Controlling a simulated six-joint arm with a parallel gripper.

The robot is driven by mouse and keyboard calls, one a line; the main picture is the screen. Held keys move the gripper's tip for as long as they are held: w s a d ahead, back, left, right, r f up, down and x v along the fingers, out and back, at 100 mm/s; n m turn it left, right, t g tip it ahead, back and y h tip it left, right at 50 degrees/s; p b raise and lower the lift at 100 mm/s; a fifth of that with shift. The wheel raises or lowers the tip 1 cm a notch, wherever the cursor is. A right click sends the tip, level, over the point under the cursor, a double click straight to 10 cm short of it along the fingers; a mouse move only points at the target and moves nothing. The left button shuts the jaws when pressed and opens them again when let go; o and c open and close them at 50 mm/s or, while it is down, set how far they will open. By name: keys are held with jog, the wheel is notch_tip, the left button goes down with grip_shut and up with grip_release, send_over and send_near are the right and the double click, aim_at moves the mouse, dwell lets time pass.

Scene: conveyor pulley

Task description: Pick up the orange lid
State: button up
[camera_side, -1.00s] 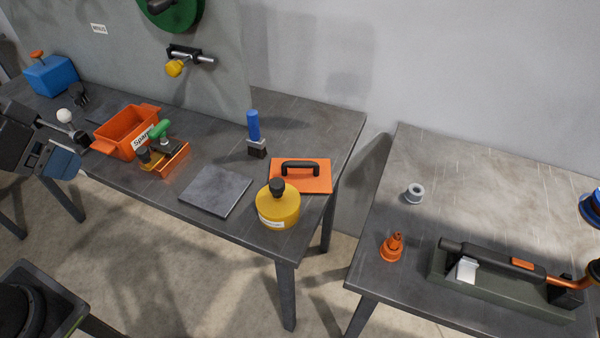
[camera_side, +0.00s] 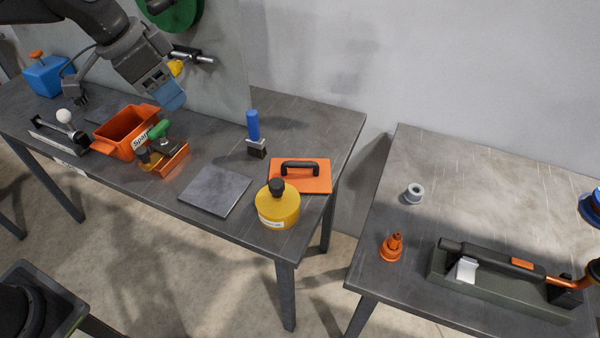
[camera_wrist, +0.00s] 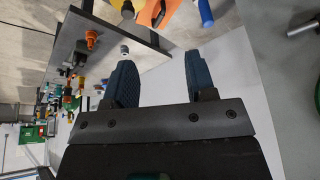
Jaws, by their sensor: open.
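The orange lid (camera_side: 318,184) is a flat orange plate with a black handle on top. It lies at the right end of the left table, behind the yellow can (camera_side: 278,208). My gripper (camera_side: 172,100) is in the air behind and above the orange bin, well to the left of the lid and higher than it. In the wrist view my gripper (camera_wrist: 158,75) shows two dark blue fingers spread apart with nothing between them. The lid (camera_wrist: 148,14) shows there at the top edge, partly cut off.
A blue-handled tool (camera_side: 253,130) stands upright left of the lid. A grey plate (camera_side: 215,190) lies before it. The orange bin (camera_side: 125,130) and a small tray with a green-handled tool (camera_side: 160,128) stand further left. A gap separates the second table (camera_side: 480,190).

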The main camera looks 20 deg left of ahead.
jog(key=w+d+f+m, duration=0.2)
jog(key=w+d+f, duration=0.15)
jog(key=w, duration=0.35)
jog(key=m+g+h, duration=0.2)
jog(key=m, duration=0.3)
send_near(300, 163)
jog(key=x, duration=0.4)
jog(key=shift+d+f, duration=0.1)
jog(key=shift+d, duration=0.15)
jog(key=shift+a+x, duration=0.15)
jog(key=shift+x, duration=1.4)
jog(key=shift+a+x, duration=0.2)
jog(key=shift+x, duration=1.35)
jog(key=shift+w+f, duration=0.1)
jog(key=shift+w, duration=0.1)
grip_shut()
